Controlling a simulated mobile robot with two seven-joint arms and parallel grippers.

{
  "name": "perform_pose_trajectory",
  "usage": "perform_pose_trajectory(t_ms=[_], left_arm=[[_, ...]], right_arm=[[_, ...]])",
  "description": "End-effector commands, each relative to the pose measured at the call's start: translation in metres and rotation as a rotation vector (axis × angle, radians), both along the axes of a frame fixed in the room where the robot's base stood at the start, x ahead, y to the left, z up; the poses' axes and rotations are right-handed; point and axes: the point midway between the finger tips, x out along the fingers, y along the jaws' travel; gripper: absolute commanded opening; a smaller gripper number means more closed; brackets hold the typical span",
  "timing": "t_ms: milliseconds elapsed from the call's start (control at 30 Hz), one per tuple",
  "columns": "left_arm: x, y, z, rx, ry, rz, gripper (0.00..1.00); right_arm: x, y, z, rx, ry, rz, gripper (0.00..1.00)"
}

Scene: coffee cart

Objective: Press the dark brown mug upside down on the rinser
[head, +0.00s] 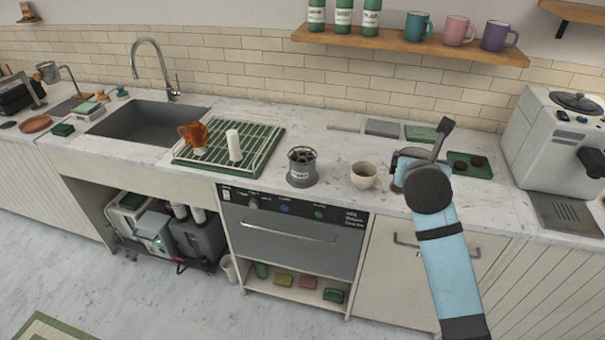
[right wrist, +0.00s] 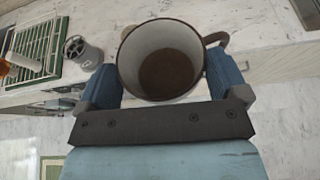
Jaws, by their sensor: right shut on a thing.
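The dark brown mug (right wrist: 160,68) is held in my right gripper (right wrist: 172,80), with a blue pad on each side of it. Its pale inside and brown bottom face the wrist camera, and its handle points right. In the head view my right gripper (head: 408,165) is over the counter, right of the cream cup, and mostly hides the mug. The rinser (head: 302,168) is a dark grey, round, open-topped unit near the counter's front edge, left of the cream cup. It also shows in the right wrist view (right wrist: 82,51), left of the mug and apart from it. My left gripper is out of view.
A cream cup (head: 364,175) stands between the rinser and my right gripper. A green drying rack (head: 262,150) with an orange mug (head: 193,135) and a white cylinder (head: 233,145) lies left. A grey machine (head: 560,140) stands at right. A shelf (head: 400,44) hangs above.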

Motion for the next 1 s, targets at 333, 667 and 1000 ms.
perform_pose_trajectory(t_ms=[333,667,1000], left_arm=[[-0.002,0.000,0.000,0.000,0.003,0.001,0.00],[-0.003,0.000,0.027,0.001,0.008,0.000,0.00],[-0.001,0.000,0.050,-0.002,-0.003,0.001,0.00]], right_arm=[[0.019,0.000,0.000,0.001,-0.001,0.001,0.58],[0.019,0.000,0.008,-0.161,0.051,0.001,0.58],[0.018,0.000,0.000,-0.499,0.154,0.000,0.58]])
